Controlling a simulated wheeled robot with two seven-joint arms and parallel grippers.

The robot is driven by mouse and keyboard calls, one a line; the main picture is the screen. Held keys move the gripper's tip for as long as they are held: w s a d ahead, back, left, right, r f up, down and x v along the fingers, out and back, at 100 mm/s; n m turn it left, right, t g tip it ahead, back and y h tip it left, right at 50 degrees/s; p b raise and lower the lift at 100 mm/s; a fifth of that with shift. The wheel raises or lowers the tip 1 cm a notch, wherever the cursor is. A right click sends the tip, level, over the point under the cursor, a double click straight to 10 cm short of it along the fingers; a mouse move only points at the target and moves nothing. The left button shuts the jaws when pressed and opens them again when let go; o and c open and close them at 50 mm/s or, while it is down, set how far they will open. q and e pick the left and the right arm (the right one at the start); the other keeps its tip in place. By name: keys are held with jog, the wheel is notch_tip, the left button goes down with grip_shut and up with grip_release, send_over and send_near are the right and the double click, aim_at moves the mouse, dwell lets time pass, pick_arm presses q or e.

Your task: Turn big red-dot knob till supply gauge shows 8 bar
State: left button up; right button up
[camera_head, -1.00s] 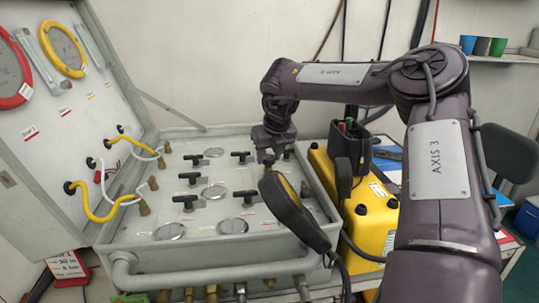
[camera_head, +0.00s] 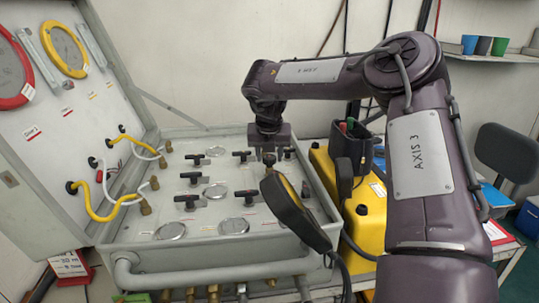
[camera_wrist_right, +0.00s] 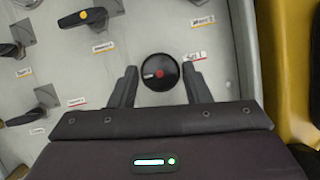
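The black round knob with a red dot (camera_wrist_right: 159,72) shows in the right wrist view, on the grey panel. My right gripper (camera_wrist_right: 156,86) is open, with one finger on each side of the knob. Small gaps show between knob and fingers, and I cannot tell the fingers' height over the panel. In the head view my right gripper (camera_head: 270,155) points down at the panel's right part and largely hides this knob. Round gauges, such as one at the front (camera_head: 233,226), lie in the panel. I cannot read their needles or tell which is supply. My left gripper is not in view.
Several black T-handles, such as one (camera_head: 191,178), stand left of my gripper. A black and yellow handheld device (camera_head: 290,208) rises close in front of it. A yellow case (camera_head: 365,215) stands right of the panel. The open lid (camera_head: 60,140) carries red and yellow-rimmed gauges and hoses.

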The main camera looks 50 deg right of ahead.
jog(key=o, duration=0.3)
jog(key=v, duration=0.7)
jog(key=shift+r+b, duration=0.35)
jog(key=shift+b, duration=0.1)
jog(key=shift+s+a, duration=0.1)
jog(key=shift+a, duration=0.05)
